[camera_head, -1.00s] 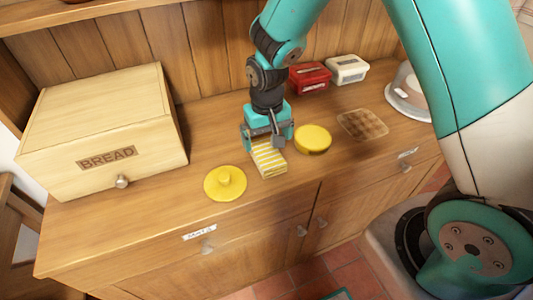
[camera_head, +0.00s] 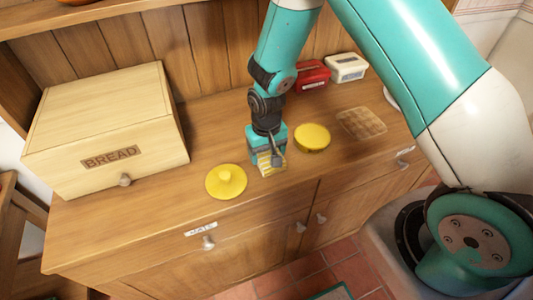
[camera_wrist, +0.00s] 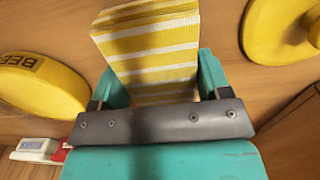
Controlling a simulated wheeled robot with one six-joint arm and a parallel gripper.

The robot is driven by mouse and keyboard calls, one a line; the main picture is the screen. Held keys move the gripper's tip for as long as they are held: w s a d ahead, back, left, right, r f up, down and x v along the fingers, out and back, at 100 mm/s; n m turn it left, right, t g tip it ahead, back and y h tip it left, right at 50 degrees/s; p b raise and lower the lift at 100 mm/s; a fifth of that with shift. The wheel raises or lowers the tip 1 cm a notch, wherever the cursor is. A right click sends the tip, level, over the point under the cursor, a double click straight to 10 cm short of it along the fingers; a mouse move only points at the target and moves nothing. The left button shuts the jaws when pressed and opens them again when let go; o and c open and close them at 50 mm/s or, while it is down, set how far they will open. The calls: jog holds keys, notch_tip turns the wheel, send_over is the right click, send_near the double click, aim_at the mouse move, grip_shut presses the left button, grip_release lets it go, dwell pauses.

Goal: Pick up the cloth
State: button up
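The cloth (camera_head: 271,170) is a folded piece with yellow and white stripes. It lies on the wooden counter between two round yellow things, partly hidden under my gripper. In the wrist view the cloth (camera_wrist: 150,45) runs in between my fingers. My gripper (camera_head: 267,157) is low over the cloth, pointing down. In the wrist view my gripper (camera_wrist: 160,78) has its fingers apart, one on each side of the cloth. I cannot tell whether the fingertips touch it.
A yellow knobbed lid (camera_head: 226,182) lies to the left and a round yellow tin (camera_head: 312,138) to the right, both close. A bread box (camera_head: 105,130) stands at the left. Red (camera_head: 311,76) and white (camera_head: 346,68) containers stand behind. A brown checked mat (camera_head: 361,122) lies at the right.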

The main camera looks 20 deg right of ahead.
jog(key=c, duration=0.4)
jog(key=shift+c, duration=0.2)
jog(key=shift+r, duration=0.1)
notch_tip(320, 180, up, 20)
jog(key=b, duration=0.2)
jog(key=o, duration=0.4)
jog(key=shift+c, duration=1.2)
